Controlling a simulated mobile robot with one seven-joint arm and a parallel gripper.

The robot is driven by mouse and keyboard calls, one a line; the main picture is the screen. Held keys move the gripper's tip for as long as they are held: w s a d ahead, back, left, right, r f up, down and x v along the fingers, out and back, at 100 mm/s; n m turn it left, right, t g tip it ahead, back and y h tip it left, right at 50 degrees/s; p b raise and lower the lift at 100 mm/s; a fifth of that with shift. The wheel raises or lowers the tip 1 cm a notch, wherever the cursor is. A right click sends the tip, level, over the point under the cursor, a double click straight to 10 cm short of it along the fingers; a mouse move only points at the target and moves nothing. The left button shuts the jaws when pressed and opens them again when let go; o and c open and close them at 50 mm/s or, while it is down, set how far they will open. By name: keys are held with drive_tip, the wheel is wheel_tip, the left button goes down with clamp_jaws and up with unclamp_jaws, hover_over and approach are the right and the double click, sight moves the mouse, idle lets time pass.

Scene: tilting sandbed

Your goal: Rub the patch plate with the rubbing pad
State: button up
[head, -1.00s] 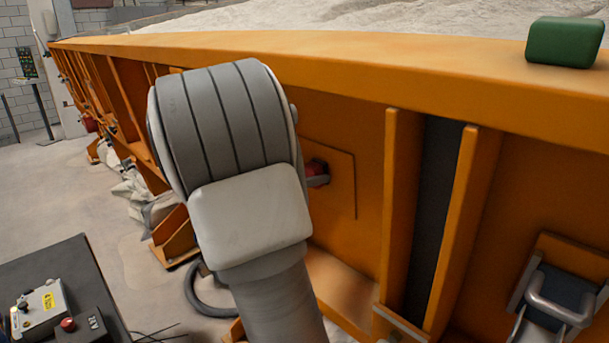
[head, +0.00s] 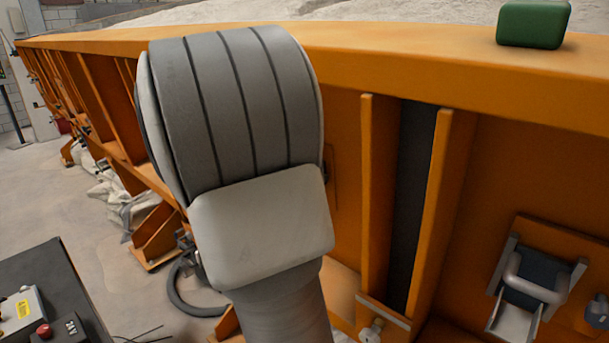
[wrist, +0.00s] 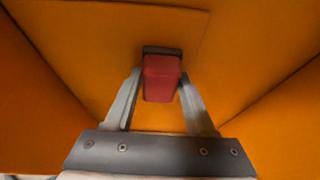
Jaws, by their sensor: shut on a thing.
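The rubbing pad (wrist: 162,78) is a red block with a dark strip on its far side, in the middle of the wrist view. My gripper (wrist: 162,88) is shut on it, one finger at each side. Beyond it is the patch plate (wrist: 105,45), a thin orange sheet on the orange wall, with its edges showing at the top and right. The pad's dark side is at or very near the plate; I cannot tell whether they touch. In the head view my arm hides the gripper, the pad and nearly all of the plate.
Orange ribs flank the panel. A green block (head: 533,24) sits on the sandbed's top rim (head: 420,55). A latch-like metal fitting (head: 530,285) is on the wall at lower right. A dark table (head: 60,285) with control boxes stands at lower left.

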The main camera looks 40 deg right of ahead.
drive_tip(key=shift+s+a+f+p, duration=0.1)
drive_tip(key=shift+a+f, duration=0.05)
drive_tip(key=shift+a, duration=0.8)
drive_tip(key=shift+s+a+f+p, duration=0.1)
drive_tip(key=shift+a+f+p, duration=0.1)
drive_tip(key=shift+a, duration=0.8)
drive_tip(key=shift+a+f+p, duration=0.1)
drive_tip(key=shift+a+f, duration=0.05)
drive_tip(key=shift+a, duration=0.8)
drive_tip(key=shift+a, duration=0.1)
drive_tip(key=a, duration=0.2)
drive_tip(key=shift+s+a+f, duration=0.15)
drive_tip(key=shift+a+f, duration=0.1)
drive_tip(key=shift+a, duration=0.15)
